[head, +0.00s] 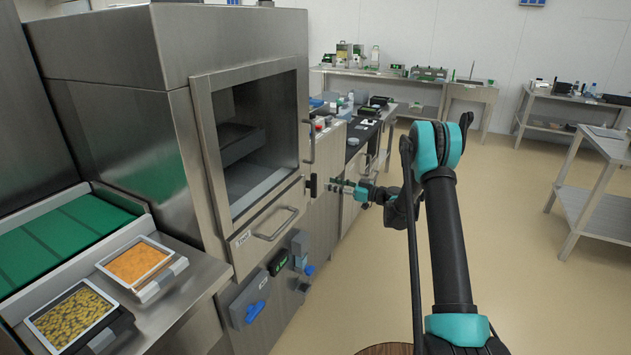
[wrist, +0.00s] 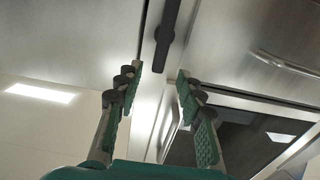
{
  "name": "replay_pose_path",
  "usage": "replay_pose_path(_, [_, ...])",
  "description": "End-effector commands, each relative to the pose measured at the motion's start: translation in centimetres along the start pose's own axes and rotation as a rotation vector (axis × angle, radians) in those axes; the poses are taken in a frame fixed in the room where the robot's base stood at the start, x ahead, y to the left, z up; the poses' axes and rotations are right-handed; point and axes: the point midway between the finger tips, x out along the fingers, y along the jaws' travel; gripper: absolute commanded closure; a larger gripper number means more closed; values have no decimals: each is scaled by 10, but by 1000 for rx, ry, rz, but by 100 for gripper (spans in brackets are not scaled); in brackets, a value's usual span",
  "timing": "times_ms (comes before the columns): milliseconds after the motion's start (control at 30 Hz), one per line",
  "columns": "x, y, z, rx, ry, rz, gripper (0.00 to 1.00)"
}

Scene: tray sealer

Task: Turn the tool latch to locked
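The tool latch (head: 312,186) is a small black handle on the steel front of the sealer, at the right edge of the tool drawer (head: 268,228). It stands about upright in the head view. In the wrist view the latch (wrist: 168,30) is a dark bar with a rounded hub, slightly tilted. My gripper (head: 334,187) is just right of the latch, pointing at it. In the wrist view my gripper (wrist: 158,78) is open, with its green-padded fingers apart and nothing between them. The latch lies beyond the fingertips, apparently untouched.
The drawer's bar handle (head: 277,224) and the sealer's window door handle (head: 309,141) stick out near the latch. Blue-handled switches (head: 255,311) sit lower down. Filled food trays (head: 135,263) lie at the left. The floor (head: 370,285) right of the sealer is clear.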

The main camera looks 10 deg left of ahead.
Motion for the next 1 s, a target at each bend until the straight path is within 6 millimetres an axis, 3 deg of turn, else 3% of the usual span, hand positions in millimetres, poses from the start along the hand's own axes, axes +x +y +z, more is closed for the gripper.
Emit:
replay_pose_path(200, [44,-1,0,0,0,-3,62])
replay_pose_path(400, [71,0,0,0,0,-1,62])
replay_pose_path(600, [82,0,0,0,0,0,62])
replay_pose_path(867, [83,0,0,0,0,1,62])
replay_pose_path(1000, [83,0,0,0,0,1,78])
